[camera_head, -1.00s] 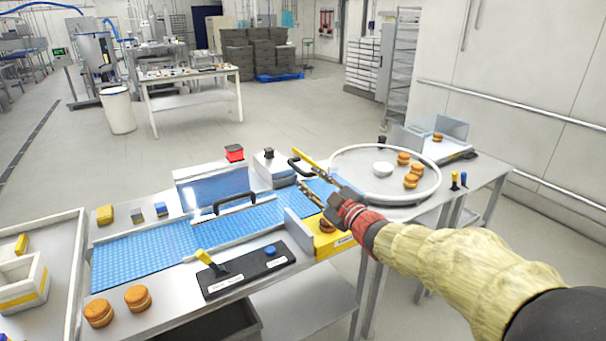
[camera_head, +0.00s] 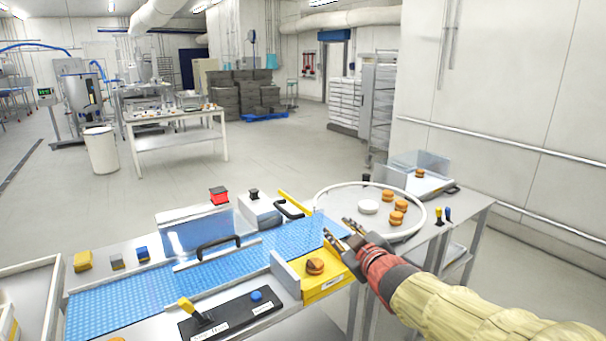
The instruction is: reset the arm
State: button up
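My gripper (camera_head: 340,231) is at the end of my arm, above the right end of the blue conveyor belt (camera_head: 135,287) and close to the near left rim of the round white turntable (camera_head: 420,218). Its two dark fingers are parted, with nothing visible between them. A yellow box (camera_head: 325,285) at the belt's right end carries a filled round (camera_head: 315,266) with a dark patch. It lies just left of and below my gripper. Several other filled rounds (camera_head: 397,218) rest on the turntable around a small white dish (camera_head: 369,207).
A black panel (camera_head: 232,314) with a yellow lever and a blue button lies in front of the belt. A clear-sided tray (camera_head: 428,183) sits at the back right.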

jog(key=s+d+f+m+g+h, duration=0.25)
jog(key=s+d, duration=0.25)
jog(key=s, duration=0.4)
jog(key=s+d+f+m+g+h, duration=0.1)
jog(key=s+d+m+g+h, duration=0.15)
jog(key=s+d+m, duration=0.4)
jog(key=s+a+f+g, duration=0.1)
jog(key=s+f+g, duration=0.1)
jog(key=s, duration=0.8)
jog(key=s+f+m+g+p, duration=0.1)
jog(key=s+f, duration=0.3)
jog(key=s, duration=0.7)
jog(key=shift+s+a+f+g+y, duration=0.15)
jog(key=shift+a+f+g+y, duration=0.2)
jog(key=shift+g, duration=0.45)
